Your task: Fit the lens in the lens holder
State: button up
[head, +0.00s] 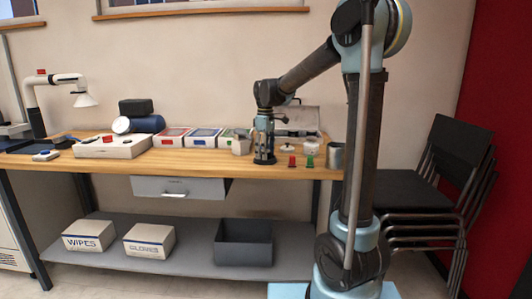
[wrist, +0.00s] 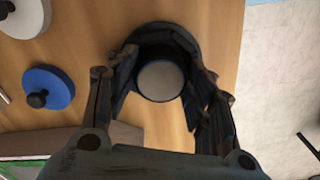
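My gripper (head: 264,160) points down at the right part of the wooden workbench. In the wrist view its two fingers (wrist: 158,62) stand on either side of a dark round piece with a pale disc face (wrist: 160,80). A wider dark round base (wrist: 165,30) shows behind it. I cannot tell for sure which part is the lens and which is the lens holder. The fingers lie very close to the dark rim; whether they press on it is unclear. In the head view the fingers mostly hide this piece.
A blue disc with a black knob (wrist: 50,88) and a white disc with a black knob (wrist: 25,15) lie to the left in the wrist view. Small red (head: 292,161) and green (head: 310,161) pieces stand right of my gripper. The bench edge is close on the right.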

jog(key=shift+o, duration=0.7)
jog(key=shift+f, duration=0.15)
notch_tip(320, 180, up, 13)
jog(key=shift+f, duration=0.2)
jog(key=s+d+f+m+t, duration=0.1)
jog(key=s+d+f+m, duration=0.2)
jog(key=s+d+f, duration=0.35)
jog(key=s+d+f+m, duration=0.3)
jog(key=s+d, duration=0.5)
jog(key=s, duration=0.2)
jog(key=s+d+f+m, duration=0.3)
jog(key=s+f, duration=0.4)
jog(key=f, duration=0.1)
jog(key=s+d+f+m+t, duration=0.1)
jog(key=s+d+f+m, duration=0.3)
jog(key=s+f, duration=0.4)
jog(key=shift+d+f, duration=0.15)
jog(key=shift+f, duration=0.45)
jog(key=shift+s, duration=0.1)
